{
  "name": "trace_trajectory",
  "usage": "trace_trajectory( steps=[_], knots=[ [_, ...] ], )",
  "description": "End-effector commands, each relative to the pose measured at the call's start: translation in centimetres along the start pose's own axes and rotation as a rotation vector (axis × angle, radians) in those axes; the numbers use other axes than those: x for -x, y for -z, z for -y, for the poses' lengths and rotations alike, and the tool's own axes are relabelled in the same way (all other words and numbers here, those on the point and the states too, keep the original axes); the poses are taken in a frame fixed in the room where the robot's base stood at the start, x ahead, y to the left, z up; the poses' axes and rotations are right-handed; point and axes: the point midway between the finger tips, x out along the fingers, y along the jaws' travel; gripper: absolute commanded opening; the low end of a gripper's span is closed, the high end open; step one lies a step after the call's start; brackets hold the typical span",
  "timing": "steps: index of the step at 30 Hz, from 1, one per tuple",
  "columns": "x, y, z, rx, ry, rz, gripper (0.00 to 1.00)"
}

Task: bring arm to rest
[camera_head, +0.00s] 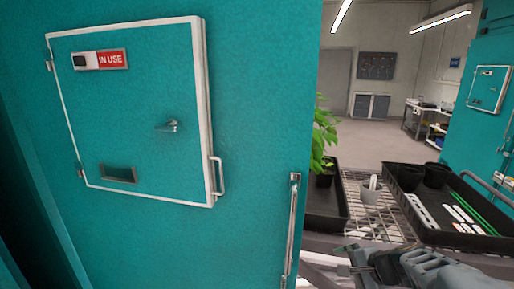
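Part of my grey arm (430,268) shows at the bottom right edge, low in front of the cart. Its left end, which looks like my gripper (355,259), points left near the cart's front edge. It is small and dark, and I cannot tell whether its fingers are open or shut. No held object can be made out. The rest of the arm is cut off by the frame.
A teal chamber wall with a closed hatch (140,150) marked IN USE and a vertical handle (292,225) fills the left. A wire cart (355,190) carries black trays (460,240), dark pots, a grey cup (370,193) and a plant (322,135). Open floor (375,140) lies beyond.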

Motion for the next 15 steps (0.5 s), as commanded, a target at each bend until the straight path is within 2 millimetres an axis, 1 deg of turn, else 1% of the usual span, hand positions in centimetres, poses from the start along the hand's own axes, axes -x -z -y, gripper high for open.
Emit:
trace_trajectory(
  steps=[1,3,7,9,11,12,15],
  knots=[
    [0.1,-1.9,-1.3,0.151,-0.096,0.013,1.0],
    [0.4,-3.8,-3.2,0.356,-0.229,0.025,1.0],
    [1.8,-6.0,-6.0,0.708,-0.439,0.03,1.0],
    [2.6,-6.8,-6.9,0.877,-0.525,0.021,1.0],
    [3.2,-7.5,-7.2,1.008,-0.582,0.006,1.0],
    [3.6,-8.0,-7.2,1.089,-0.605,-0.007,1.0],
    [4.0,-9.7,-6.7,1.199,-0.593,-0.022,1.0]
  ],
)
